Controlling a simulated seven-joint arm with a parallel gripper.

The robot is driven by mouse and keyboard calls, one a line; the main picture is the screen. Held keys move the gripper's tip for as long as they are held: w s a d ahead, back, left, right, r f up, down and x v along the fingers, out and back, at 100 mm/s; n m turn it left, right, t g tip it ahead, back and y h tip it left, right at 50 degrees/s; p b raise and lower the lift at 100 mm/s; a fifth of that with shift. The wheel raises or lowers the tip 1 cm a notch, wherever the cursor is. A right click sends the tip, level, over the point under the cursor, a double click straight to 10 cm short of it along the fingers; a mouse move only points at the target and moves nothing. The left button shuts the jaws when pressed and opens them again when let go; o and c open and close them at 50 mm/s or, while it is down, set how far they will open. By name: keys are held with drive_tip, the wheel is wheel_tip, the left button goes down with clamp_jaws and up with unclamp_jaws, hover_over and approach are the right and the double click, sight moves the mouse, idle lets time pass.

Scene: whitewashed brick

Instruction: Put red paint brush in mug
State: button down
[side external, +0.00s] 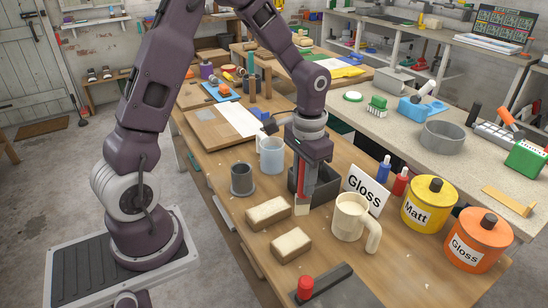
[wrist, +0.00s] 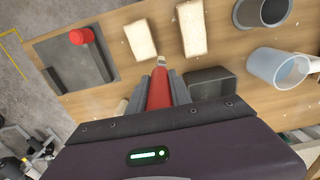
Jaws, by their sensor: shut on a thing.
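My gripper (side external: 304,172) is shut on the red paint brush (side external: 306,183) and points down over the workbench. The brush hangs roughly upright with its pale bristle end (side external: 301,209) lowest; in the wrist view the red handle (wrist: 158,88) lies between the fingers. The cream mug (side external: 350,217), with a big handle on its right, stands upright just right of the brush in the side view. The brush is beside the mug, not inside it. In the wrist view the mug is mostly hidden behind my gripper.
A dark open bin (side external: 322,184) stands right behind the brush. Two tan blocks (side external: 268,212) (side external: 291,244) lie left of the mug. A grey cup (side external: 243,181) and a translucent cup (side external: 271,157) stand farther left. A Gloss sign (side external: 366,190) and paint tins (side external: 429,205) (side external: 476,241) stand right.

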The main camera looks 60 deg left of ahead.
wheel_tip(320, 180, up, 15)
drive_tip(key=shift+f, duration=0.1)
drive_tip(key=w+a+y, duration=0.1)
drive_tip(key=w+a, duration=0.2)
drive_tip(key=a, duration=1.1)
drive_tip(key=w+a+y, duration=0.1)
drive_tip(key=w+a, duration=0.3)
drive_tip(key=a, duration=0.9)
wheel_tip(320, 180, down, 16)
drive_tip(key=t, duration=0.1)
drive_tip(key=shift+f, duration=0.25)
drive_tip(key=c, duration=1.1)
unclamp_jaws()
drive_tip(key=shift+s, duration=0.1)
